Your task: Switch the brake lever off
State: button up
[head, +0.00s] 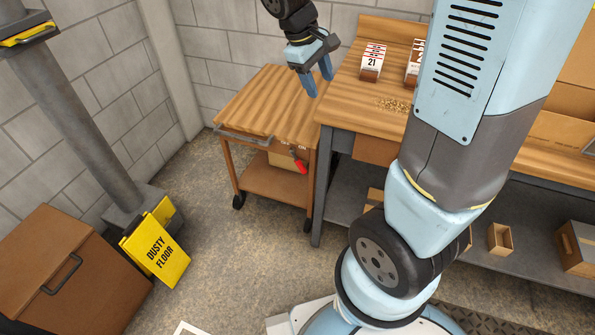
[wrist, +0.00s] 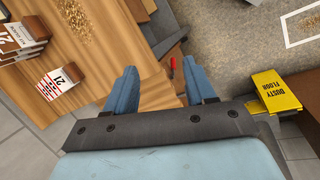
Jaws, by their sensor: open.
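The brake lever has a red handle (head: 300,165) and sits on the front of a small wooden cart (head: 240,108), under its top at the right end. The handle points down and to the right, with small markings beside it too small to read surely. In the wrist view the red handle (wrist: 173,63) shows between my fingers, beyond the cart's edge. My gripper (head: 319,86) is open and empty, with blue fingers pointing down, above the right part of the cart top. The open fingers (wrist: 160,72) also show in the wrist view, apart from the lever.
A workbench (head: 345,95) stands right of the cart, with a calendar block (head: 373,60) and a scatter of grains (head: 394,104) on top. A yellow dusty-floor sign (head: 157,252) and a brown box (head: 65,275) stand at left. The floor before the cart is clear.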

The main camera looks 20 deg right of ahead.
jog(key=w+a+f+n+h, duration=0.2)
jog(key=w+f+n+h, duration=0.15)
jog(key=f, duration=0.45)
jog(key=w+a+f+n+h, duration=0.2)
jog(key=w+a+f+n, duration=0.15)
jog(key=f, duration=0.45)
jog(key=w+a+f+n+h, duration=0.1)
jog(key=w+f+n+h, duration=0.2)
jog(key=f, duration=0.6)
jog(key=n+t+h, duration=0.1)
jog(key=n+t, duration=1.1)
jog(key=n, duration=0.4)
send_near(301, 166)
jog(key=f+x, duration=0.1)
jog(key=x, duration=0.7)
jog(key=shift+w+f+m, duration=0.3)
jog(key=shift+w, duration=0.15)
grip_shut()
